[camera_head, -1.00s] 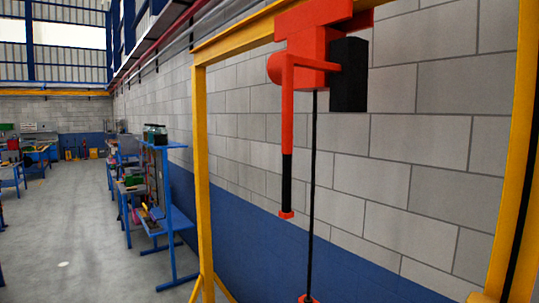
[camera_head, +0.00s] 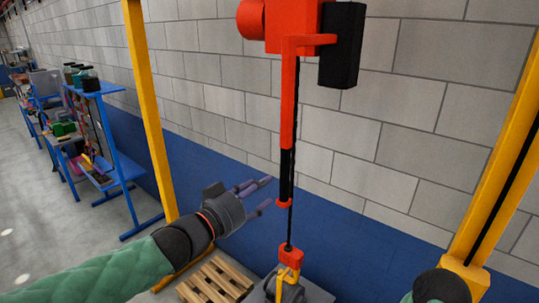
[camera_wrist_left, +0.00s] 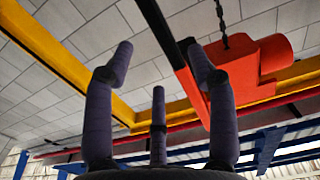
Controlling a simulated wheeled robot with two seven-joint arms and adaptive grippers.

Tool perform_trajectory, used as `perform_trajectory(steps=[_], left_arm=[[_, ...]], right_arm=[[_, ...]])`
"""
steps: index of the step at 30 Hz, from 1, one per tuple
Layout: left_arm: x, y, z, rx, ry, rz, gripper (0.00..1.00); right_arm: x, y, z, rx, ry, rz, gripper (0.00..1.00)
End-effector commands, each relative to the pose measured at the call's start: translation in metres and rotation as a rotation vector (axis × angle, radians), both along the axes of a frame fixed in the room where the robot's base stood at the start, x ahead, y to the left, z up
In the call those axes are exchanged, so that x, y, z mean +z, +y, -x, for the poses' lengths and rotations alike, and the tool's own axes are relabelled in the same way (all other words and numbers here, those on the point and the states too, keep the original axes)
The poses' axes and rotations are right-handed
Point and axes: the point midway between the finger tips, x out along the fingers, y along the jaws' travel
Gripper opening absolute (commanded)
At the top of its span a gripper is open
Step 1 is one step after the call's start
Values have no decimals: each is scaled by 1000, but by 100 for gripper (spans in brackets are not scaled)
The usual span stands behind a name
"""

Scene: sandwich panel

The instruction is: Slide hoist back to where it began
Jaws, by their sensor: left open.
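The red hoist (camera_head: 300,28) with a black box (camera_head: 342,45) hangs high in the head view; its top is cut off. A red handle rod (camera_head: 289,105) drops from it to a black grip (camera_head: 286,175) with a red end. A thin line runs down beside it to a red hook block (camera_head: 291,257) with a yellow hook. My left gripper (camera_head: 264,194) is open and empty, just left of the grip and apart from it. In the left wrist view, the gripper (camera_wrist_left: 160,68) points up toward the hoist (camera_wrist_left: 250,72), and the black grip (camera_wrist_left: 160,28) shows between its fingers.
Yellow frame posts stand left (camera_head: 150,110) and right (camera_head: 505,150). A grey load (camera_head: 285,291) is at the hook, near a wooden pallet (camera_head: 215,282). A blue workbench (camera_head: 122,150) stands at left. A block wall (camera_head: 215,60) is behind. Part of my right arm shows at lower right.

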Motion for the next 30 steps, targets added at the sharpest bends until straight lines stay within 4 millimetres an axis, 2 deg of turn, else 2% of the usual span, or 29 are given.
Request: perform_trajectory(steps=[1, 5, 21, 30], left_arm=[[6, -1, 1, -3, -8, -1, 57], [7, -6, -5, -5, -10, 0, 57], [8, -55, -73, -3, -11, 0, 57], [7, -63, -85, -2, -11, 0, 57]], right_arm=[[2, 0, 0, -1, 0, 0, 57], [2, 0, 0, -1, 1, 0, 57], [12, 0, 0, -1, 1, 0, 57], [14, 0, 0, -1, 0, 0, 57]])
